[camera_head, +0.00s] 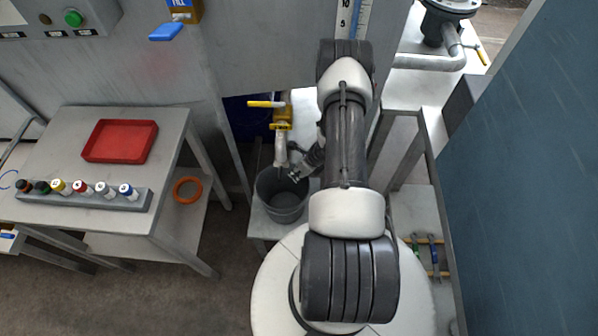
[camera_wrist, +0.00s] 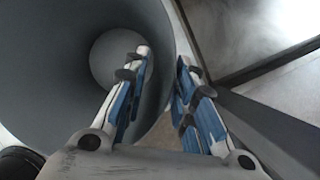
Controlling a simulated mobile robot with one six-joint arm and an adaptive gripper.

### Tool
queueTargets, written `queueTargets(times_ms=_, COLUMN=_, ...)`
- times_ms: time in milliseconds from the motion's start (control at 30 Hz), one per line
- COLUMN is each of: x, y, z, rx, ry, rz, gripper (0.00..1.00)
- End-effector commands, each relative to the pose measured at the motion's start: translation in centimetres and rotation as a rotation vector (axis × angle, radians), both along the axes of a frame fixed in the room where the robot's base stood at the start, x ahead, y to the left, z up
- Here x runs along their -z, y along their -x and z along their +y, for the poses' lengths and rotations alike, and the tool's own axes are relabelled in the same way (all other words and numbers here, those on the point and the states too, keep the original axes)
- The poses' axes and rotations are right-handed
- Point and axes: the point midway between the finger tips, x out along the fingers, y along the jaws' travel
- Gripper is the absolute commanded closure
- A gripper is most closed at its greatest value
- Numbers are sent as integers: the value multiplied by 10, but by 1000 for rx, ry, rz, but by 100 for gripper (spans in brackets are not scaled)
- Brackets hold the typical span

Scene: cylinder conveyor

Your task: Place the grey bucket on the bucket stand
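The grey bucket (camera_head: 283,212) stands upright on a small light-topped stand (camera_head: 262,226), below a tap with a yellow handle. I take this for the bucket stand; the bucket covers most of its top. My gripper (camera_head: 293,174) is at the bucket's back right rim. In the wrist view my gripper (camera_wrist: 165,57) points down across the bucket wall. One finger is inside the bucket (camera_wrist: 60,70) and the other outside it. The fingers are apart, with a gap between them wider than the thin wall. Whether a finger touches the wall is hard to see.
The yellow-handled tap (camera_head: 281,125) hangs close over the bucket. At left a table (camera_head: 75,130) holds a red tray (camera_head: 120,141) and a rack of several capped bottles (camera_head: 95,196). An orange ring (camera_head: 188,190) lies on its lower shelf. A blue-grey panel (camera_head: 530,190) closes the right side.

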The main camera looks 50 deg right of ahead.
Motion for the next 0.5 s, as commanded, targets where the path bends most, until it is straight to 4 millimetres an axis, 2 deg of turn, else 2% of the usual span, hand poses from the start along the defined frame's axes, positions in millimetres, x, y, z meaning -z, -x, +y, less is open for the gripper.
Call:
queueTargets(times_ms=167, x=-13, y=4, z=-2, rx=1, ry=1, rz=0, gripper=75)
queueTargets(times_ms=500, x=-80, y=29, z=-9, rx=1, ry=2, rz=-1, gripper=75)
